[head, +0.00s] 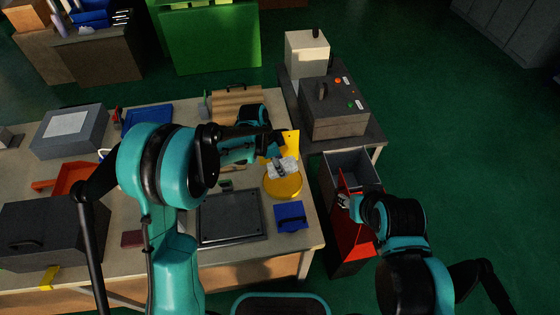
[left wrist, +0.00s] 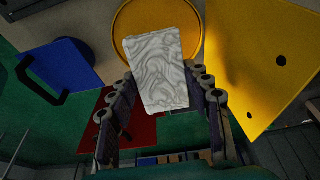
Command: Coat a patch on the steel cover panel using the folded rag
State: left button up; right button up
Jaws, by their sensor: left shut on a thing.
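The folded rag (head: 283,167) is a pale grey, marbled block. It shows large in the left wrist view (left wrist: 160,70), between the two fingers of my left gripper (left wrist: 163,88). My left gripper (head: 275,153) is shut on the rag and holds it over the yellow round dish (head: 284,188). Whether the rag touches the dish I cannot tell. The steel cover panel (head: 230,215) is a dark flat plate on the bench, left of and nearer than the dish. My right gripper (head: 345,201) is beside the red bin, off the bench; its fingers are too small to read.
A blue box with a dark handle (head: 291,217) stands right of the panel. A yellow upright plate (head: 292,143) is just behind the dish. A red bin (head: 350,240) and grey bin (head: 352,166) stand beyond the bench's right edge. A dark machine (head: 334,107) is behind.

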pick_arm(q)
jog(key=shift+f+b, duration=2.25)
jog(key=shift+f, duration=1.1)
pick_arm(e)
jog(key=shift+f, duration=2.4)
pick_arm(q)
jog(key=shift+r, duration=0.1)
jog(key=shift+r+p, duration=1.5)
jog(key=shift+r, duration=0.7)
pick_arm(e)
notch_tip(320, 180, up, 3)
jog(key=shift+f, duration=0.1)
pick_arm(q)
jog(key=shift+a, duration=0.1)
